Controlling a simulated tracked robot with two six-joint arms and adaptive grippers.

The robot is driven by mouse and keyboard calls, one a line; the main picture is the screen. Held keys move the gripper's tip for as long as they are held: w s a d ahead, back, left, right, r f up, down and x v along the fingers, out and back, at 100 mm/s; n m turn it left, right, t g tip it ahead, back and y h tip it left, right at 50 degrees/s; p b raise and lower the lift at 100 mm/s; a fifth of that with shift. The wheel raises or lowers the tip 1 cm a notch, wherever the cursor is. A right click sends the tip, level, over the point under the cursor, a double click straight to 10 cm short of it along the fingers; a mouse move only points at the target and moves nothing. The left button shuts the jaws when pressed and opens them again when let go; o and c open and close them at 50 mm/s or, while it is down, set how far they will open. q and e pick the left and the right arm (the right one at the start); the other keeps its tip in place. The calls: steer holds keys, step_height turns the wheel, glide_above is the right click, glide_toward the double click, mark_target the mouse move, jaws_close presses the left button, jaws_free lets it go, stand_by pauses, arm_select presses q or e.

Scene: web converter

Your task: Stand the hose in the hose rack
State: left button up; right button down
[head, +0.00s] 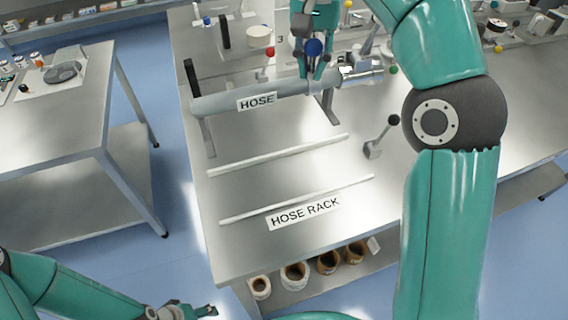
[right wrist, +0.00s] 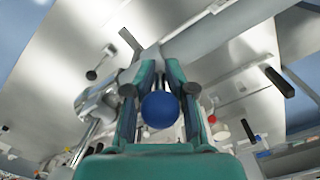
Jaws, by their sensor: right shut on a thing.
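The hose (head: 215,102), a thick grey tube with a label and a metal fitting at its right end, lies roughly level across the far part of the bench in the head view. In the right wrist view the hose (right wrist: 218,32) runs beyond the fingers. My right gripper (head: 314,74) is shut on the hose near its fitting; a blue ball (head: 313,47) shows at the gripper. The hose rack, marked by its label (head: 305,212), has two pale parallel rails (head: 297,200) on the near bench top, with nothing on them. My left gripper (head: 200,310) is low at the bottom edge, its jaws unclear.
A lever with a dark knob (head: 374,148) stands right of the rails. Black upright handles (head: 192,78) stand by the hose's left end. My right arm covers the bench's right side. Jars (head: 295,275) sit on the shelf below. A side table (head: 60,110) stands left, across a floor gap.

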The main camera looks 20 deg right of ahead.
steer(key=shift+f, duration=0.35)
arm_select(q)
steer(key=shift+w+d+f+b, duration=0.1)
steer(key=shift+w+f+b, duration=0.05)
steer(key=shift+f+b, duration=1.25)
steer(key=shift+w+d+f+b, duration=0.1)
steer(key=shift+f+b, duration=1.2)
steer(key=shift+b, duration=0.05)
arm_select(e)
step_height(320, 180, down, 19)
steer(key=shift+f, duration=0.15)
arm_select(q)
steer(key=shift+f, duration=0.1)
arm_select(e)
steer(key=c, duration=1)
jaws_free()
steer(key=shift+s+a+f, duration=0.1)
arm_select(q)
steer(key=shift+a, duration=0.1)
arm_select(e)
steer(key=shift+o, duration=0.2)
arm_select(q)
step_height(320, 180, up, 2)
steer(key=shift+r+p, duration=0.2)
steer(key=shift+p, duration=0.9)
arm_select(e)
step_height(320, 180, up, 12)
